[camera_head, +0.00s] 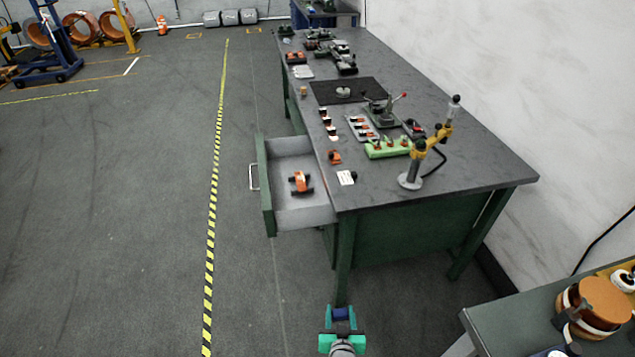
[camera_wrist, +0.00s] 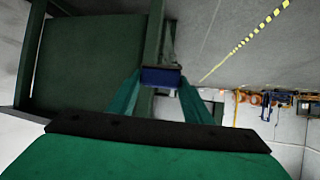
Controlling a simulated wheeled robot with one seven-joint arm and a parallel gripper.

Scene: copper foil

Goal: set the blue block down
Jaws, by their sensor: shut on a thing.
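The blue block (camera_wrist: 161,77) is between the fingertips of my gripper (camera_wrist: 160,88) in the wrist view. The green fingers are shut on its two sides. In the head view the blue block (camera_head: 341,314) shows small at the bottom, between the fingers of my gripper (camera_head: 341,318). The gripper is in front of the near end of the grey-topped workbench (camera_head: 440,185), lower in the picture than the bench top. Nothing shows directly under the block.
An open drawer (camera_head: 290,147) with an orange-and-black part (camera_head: 300,182) juts left from the bench. The bench top carries a green tray (camera_head: 388,148), a yellow-grey stand (camera_head: 411,180) and several small parts. A second table (camera_head: 500,325) stands at lower right. Open floor lies left.

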